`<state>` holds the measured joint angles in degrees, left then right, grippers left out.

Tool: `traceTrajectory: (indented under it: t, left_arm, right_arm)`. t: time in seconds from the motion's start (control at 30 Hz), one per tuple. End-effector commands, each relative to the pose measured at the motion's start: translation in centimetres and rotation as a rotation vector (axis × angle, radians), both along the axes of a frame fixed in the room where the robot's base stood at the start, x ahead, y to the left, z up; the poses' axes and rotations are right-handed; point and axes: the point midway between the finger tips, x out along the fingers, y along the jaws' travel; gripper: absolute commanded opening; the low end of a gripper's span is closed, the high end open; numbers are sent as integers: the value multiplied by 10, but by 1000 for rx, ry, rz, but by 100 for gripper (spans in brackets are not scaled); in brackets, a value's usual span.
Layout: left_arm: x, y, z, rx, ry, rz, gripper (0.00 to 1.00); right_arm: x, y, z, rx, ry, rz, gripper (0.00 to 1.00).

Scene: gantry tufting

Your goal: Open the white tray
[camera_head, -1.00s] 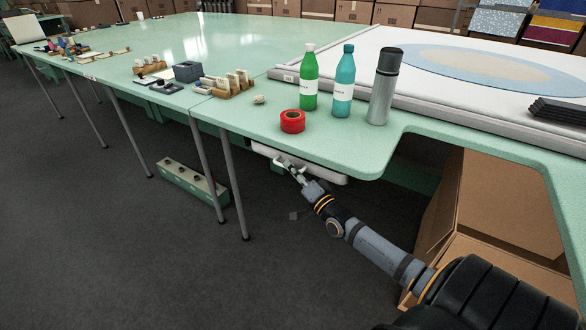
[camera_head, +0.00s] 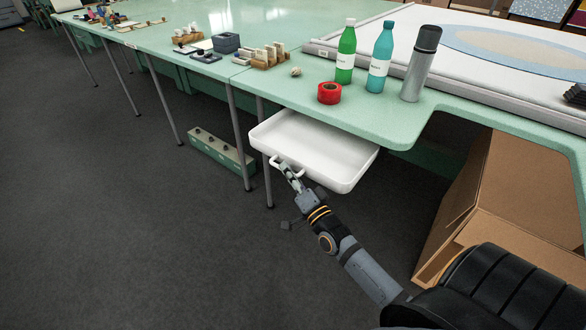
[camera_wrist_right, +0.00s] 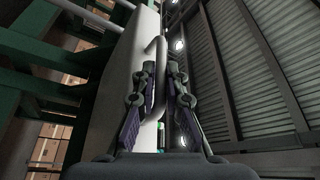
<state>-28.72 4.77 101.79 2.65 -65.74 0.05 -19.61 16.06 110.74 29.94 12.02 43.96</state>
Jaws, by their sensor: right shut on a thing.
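The white tray (camera_head: 318,152) is a shallow drawer under the green table, pulled out so its empty inside shows in the head view. Its front handle (camera_head: 275,168) faces the left front. My right gripper (camera_head: 284,167) is shut on the handle, with the arm coming in from the lower right. In the right wrist view, the tray's white front (camera_wrist_right: 120,75) and the bent handle bar (camera_wrist_right: 160,75) run between the fingers of my right gripper (camera_wrist_right: 156,95). My left gripper is not in view.
Above the tray, the green table (camera_head: 310,105) carries a red tape roll (camera_head: 329,93), green bottle (camera_head: 346,52), teal bottle (camera_head: 380,58) and grey flask (camera_head: 421,64). A cardboard box (camera_head: 510,200) stands right. Table legs (camera_head: 240,135) stand left of the tray.

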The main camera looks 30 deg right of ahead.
Motion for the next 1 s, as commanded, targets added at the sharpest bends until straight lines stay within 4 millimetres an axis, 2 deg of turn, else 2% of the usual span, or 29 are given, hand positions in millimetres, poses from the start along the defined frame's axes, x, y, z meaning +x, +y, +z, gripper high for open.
traceTrajectory:
  t: [0.37,0.4,0.47,0.77,0.87,1.0]
  left_arm:
    - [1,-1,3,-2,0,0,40]
    - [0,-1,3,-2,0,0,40]
    - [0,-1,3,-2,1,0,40]
    - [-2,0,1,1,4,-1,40]
    - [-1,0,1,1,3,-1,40]
    - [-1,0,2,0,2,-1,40]
  right_arm:
    - [-1,2,0,-4,2,0,0]
    - [-1,2,0,-4,2,0,14]
    - [-1,2,0,-4,2,0,20]
    - [-2,1,0,-2,0,0,20]
    - [-13,1,-4,-4,4,2,20]
    - [-44,0,-11,-4,6,2,20]
